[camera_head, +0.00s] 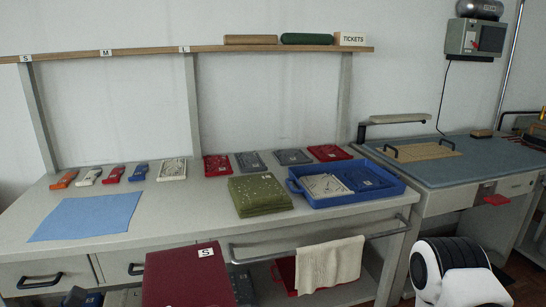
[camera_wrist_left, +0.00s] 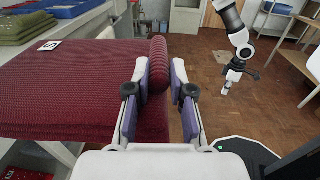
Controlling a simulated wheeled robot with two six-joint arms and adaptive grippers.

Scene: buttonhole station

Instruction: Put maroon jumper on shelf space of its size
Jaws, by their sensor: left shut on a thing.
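The maroon jumper (camera_head: 185,280) is folded flat and bears a white tag (camera_head: 205,252) reading S. It shows at the bottom of the head view, in front of the table, and fills the left of the left wrist view (camera_wrist_left: 75,90). My left gripper (camera_wrist_left: 160,68) is shut on the jumper's thick rounded edge; it is out of the head view. The wall shelf (camera_head: 140,51) carries tags S (camera_head: 26,58), M (camera_head: 106,52) and L (camera_head: 184,48) on its front edge. A white arm hangs in the left wrist view with its gripper (camera_wrist_left: 232,80), too small to read.
On the shelf's right end lie a brown item (camera_head: 250,39), a green item (camera_head: 306,38) and a TICKETS box (camera_head: 350,39). The table (camera_head: 160,220) holds a blue sheet (camera_head: 86,216), green garments (camera_head: 259,193) and a blue tray (camera_head: 345,199). A towel (camera_head: 330,264) hangs on the front rail.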

